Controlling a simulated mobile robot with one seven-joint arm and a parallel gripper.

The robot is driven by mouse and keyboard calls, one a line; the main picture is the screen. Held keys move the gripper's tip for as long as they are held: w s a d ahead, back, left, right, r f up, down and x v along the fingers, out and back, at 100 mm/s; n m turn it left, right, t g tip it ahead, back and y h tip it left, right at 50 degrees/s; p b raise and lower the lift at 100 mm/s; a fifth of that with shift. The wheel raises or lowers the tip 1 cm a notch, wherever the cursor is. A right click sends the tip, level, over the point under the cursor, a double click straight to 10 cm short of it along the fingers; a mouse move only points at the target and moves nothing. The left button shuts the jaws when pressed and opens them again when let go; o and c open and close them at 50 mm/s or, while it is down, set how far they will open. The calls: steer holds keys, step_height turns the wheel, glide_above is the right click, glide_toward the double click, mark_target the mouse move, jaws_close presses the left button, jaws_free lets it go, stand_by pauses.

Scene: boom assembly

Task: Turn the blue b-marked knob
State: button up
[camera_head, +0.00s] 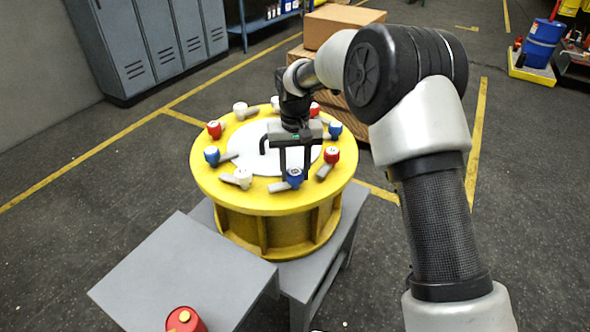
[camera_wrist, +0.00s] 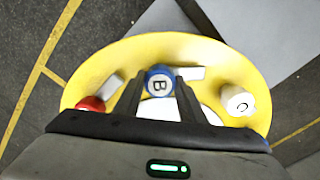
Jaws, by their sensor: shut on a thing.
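The blue knob (camera_head: 295,178) stands near the front rim of the round yellow drum (camera_head: 278,207). Its white top bears a B in the wrist view (camera_wrist: 158,82). Its grey lever extends to the left in the head view and to the right in the wrist view. My gripper (camera_head: 294,173) points down over it. In the wrist view the two black fingers of my gripper (camera_wrist: 158,86) are on either side of the knob and shut on it. The fingers cover part of the knob's sides.
Neighbouring knobs are close: a red one (camera_head: 332,155) to the right and a white one (camera_head: 243,177) to the left, marked C in the wrist view (camera_wrist: 238,102). More knobs ring the white centre plate (camera_head: 250,152). A grey table (camera_head: 185,268) is in front.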

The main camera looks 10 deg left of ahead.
mark_target(295, 171)
stand_by(0.4)
steer(key=o, duration=1)
steer(key=shift+o, duration=0.2)
steer(key=shift+r, duration=0.1)
step_height(295, 171, up, 17)
steer(key=shift+r+p, duration=0.2)
steer(key=shift+p, duration=0.2)
